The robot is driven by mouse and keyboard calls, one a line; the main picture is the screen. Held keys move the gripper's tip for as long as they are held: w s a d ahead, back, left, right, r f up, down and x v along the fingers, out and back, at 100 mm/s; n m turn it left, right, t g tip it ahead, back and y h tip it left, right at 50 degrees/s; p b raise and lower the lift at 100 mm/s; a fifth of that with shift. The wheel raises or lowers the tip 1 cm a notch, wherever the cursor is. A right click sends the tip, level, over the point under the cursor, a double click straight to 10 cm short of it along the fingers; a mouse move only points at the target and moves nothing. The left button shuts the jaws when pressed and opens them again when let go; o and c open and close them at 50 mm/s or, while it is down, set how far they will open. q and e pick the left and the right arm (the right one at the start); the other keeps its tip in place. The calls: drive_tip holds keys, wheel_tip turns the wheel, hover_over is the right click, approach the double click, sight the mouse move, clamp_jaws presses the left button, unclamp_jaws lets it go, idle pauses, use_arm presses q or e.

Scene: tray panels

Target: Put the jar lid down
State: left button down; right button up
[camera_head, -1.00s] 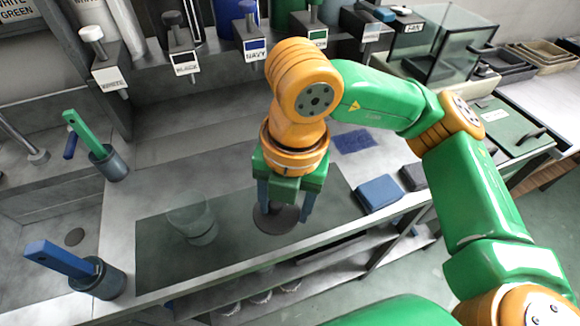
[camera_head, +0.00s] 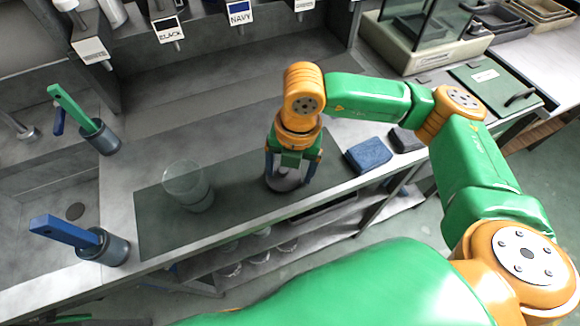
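A round dark grey jar lid (camera_head: 283,184) is at the right part of the dark mat (camera_head: 160,235), directly under my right gripper. A paler knob-like part shows on top of it. My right gripper (camera_head: 290,179) points down over the lid, its two blue fingers wide apart on either side, with a gap to the knob. The fingers partly hide the lid, and I cannot tell whether its whole underside touches the mat. A clear glass jar (camera_head: 188,187) stands upright on the mat, left of the lid. My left gripper is out of view.
A folded blue cloth (camera_head: 368,155) and a dark cloth (camera_head: 405,139) lie right of the gripper. Green-handled (camera_head: 98,136) and blue-handled (camera_head: 103,247) tools stand in holders at left, by a sink. Labelled dispensers line the back. The mat between jar and lid is clear.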

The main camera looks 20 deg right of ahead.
sight(295, 179)
drive_tip(key=shift+r, duration=0.45)
wheel_tip(295, 179, up, 12)
drive_tip(key=b, duration=0.1)
drive_tip(key=shift+s+d+f, duration=0.25)
drive_tip(key=shift+s+d, duration=0.1)
drive_tip(key=shift+d, duration=0.05)
drive_tip(key=shift+f, duration=0.1)
